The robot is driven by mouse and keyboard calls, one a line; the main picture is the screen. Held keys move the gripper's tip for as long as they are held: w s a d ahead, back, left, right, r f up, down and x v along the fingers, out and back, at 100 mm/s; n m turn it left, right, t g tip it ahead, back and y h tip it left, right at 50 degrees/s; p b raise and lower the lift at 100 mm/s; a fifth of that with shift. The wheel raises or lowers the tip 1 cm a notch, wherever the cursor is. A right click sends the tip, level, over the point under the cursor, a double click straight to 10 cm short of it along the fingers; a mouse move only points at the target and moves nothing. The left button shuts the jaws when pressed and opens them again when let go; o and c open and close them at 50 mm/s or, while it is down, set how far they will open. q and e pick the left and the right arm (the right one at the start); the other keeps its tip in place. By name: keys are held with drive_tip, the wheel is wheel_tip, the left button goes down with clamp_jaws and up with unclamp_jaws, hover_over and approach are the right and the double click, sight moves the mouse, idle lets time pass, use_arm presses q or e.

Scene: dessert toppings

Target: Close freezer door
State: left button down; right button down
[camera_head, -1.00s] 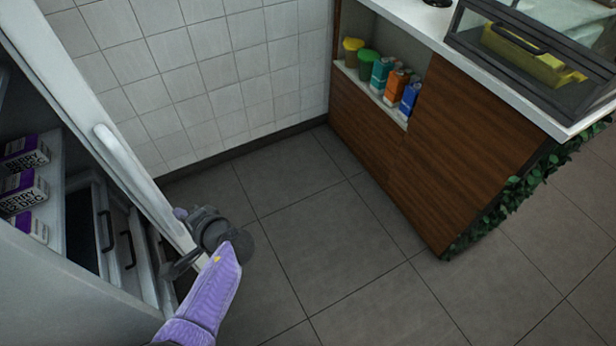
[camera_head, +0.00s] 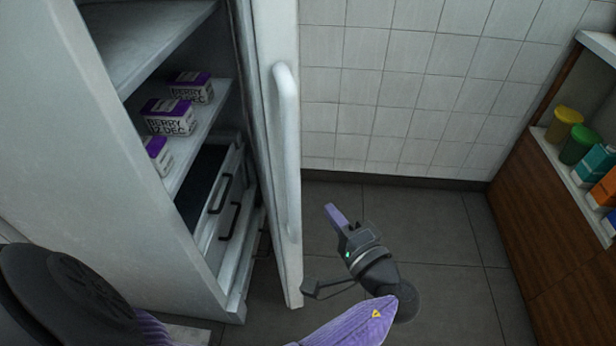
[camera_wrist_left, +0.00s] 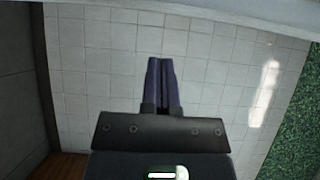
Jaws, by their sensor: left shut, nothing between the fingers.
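The white freezer (camera_head: 160,240) stands open at the left in the head view. Its door (camera_head: 268,120) is swung out, seen nearly edge-on, with a long white handle (camera_head: 287,150) on its outer face. My left gripper (camera_head: 334,212) is just right of the door's lower part, on its outer side, with purple fingers pointing up and away. In the left wrist view its fingers (camera_wrist_left: 161,80) are together and empty, with the tiled wall beyond. Whether the gripper or wrist touches the door cannot be told. My right gripper is not in view.
Purple and white berry boxes (camera_head: 168,116) sit on a freezer shelf, above drawers (camera_head: 225,190) with dark handles. The tiled wall (camera_head: 400,90) is behind. A wooden counter (camera_head: 545,210) with colourful containers stands right. Grey floor (camera_head: 450,290) between is clear.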

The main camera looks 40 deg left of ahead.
use_arm(q)
drive_tip(key=b+x, duration=0.1)
drive_tip(key=x, duration=0.8)
drive_tip(key=shift+a+r, duration=0.15)
drive_tip(key=shift+r, duration=0.05)
drive_tip(key=shift+w, duration=0.1)
drive_tip(key=s+a+m+t+h+p, duration=0.2)
drive_tip(key=s+a+m+t+p, duration=0.1)
drive_tip(key=s+a, duration=1.1)
drive_tip(key=shift+s+a+t+h+p, duration=0.2)
drive_tip(key=shift+t+h+p, duration=0.1)
drive_tip(key=shift+t+p, duration=0.45)
drive_tip(key=shift+g, duration=0.25)
drive_tip(key=shift+d, duration=0.1)
